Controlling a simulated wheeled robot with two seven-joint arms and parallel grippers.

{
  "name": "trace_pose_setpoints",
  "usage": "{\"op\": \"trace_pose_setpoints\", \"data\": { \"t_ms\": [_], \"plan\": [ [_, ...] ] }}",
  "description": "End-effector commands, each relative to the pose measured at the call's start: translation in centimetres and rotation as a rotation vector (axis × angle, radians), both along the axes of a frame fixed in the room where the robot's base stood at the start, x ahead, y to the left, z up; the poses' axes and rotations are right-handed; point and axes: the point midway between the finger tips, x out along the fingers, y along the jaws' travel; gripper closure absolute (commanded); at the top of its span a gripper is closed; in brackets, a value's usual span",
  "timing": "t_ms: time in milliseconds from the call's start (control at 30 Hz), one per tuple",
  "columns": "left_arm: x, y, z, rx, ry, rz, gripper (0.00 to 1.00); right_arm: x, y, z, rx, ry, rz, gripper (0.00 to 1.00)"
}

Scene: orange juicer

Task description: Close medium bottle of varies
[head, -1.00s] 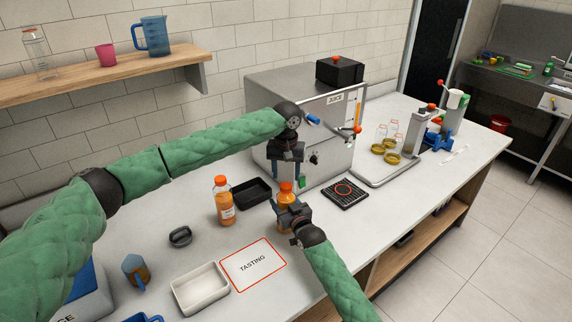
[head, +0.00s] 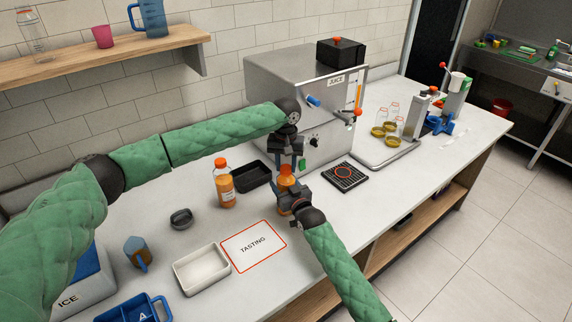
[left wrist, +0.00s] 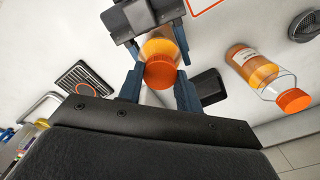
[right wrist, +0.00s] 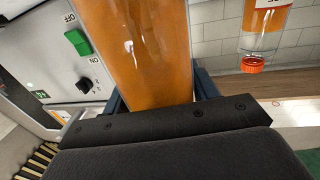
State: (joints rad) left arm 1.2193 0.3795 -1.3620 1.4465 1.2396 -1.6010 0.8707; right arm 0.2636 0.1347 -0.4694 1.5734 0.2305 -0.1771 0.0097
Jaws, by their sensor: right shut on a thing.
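A bottle of orange juice (head: 287,182) with an orange cap (left wrist: 160,75) stands near the counter's front, in front of the juicer. My right gripper (head: 284,198) is shut on its body from the front; the bottle's orange body fills the middle of the right wrist view (right wrist: 140,50). My left gripper (head: 288,155) is directly above the cap. In the left wrist view its fingers (left wrist: 157,92) are apart, one on each side of the cap, with a visible gap on the left side. Whether the cap is fully seated cannot be told.
A second capped juice bottle (head: 225,188) stands to the left, also in the left wrist view (left wrist: 255,70). A black tray (head: 250,177), a white tray (head: 200,291), a tasting mat (head: 272,262), a black scale-like pad (head: 360,179) and the steel juicer (head: 270,90) surround the spot.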

Motion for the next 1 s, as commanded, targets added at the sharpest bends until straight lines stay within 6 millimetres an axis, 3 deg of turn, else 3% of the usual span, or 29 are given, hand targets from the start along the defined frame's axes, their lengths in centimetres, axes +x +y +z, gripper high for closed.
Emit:
{"op": "trace_pose_setpoints", "data": {
  "t_ms": [267, 900, 1000],
  "plan": [
    [0.0, -0.02, 0.0, -0.001, 0.0, -0.083, 0.93, 0.0, 0.0, -0.04, 0.0, 0.001, 0.0, 1.0],
    [0.02, 0.01, -0.02, -0.003, -0.001, -0.974, 0.93, -0.01, 0.0, -0.05, 0.0, 0.001, 0.0, 1.0],
    [0.02, 0.03, -0.01, -0.002, -0.001, -1.006, 0.93, -0.01, 0.0, -0.04, 0.0, 0.001, 0.0, 1.0]
  ]
}}
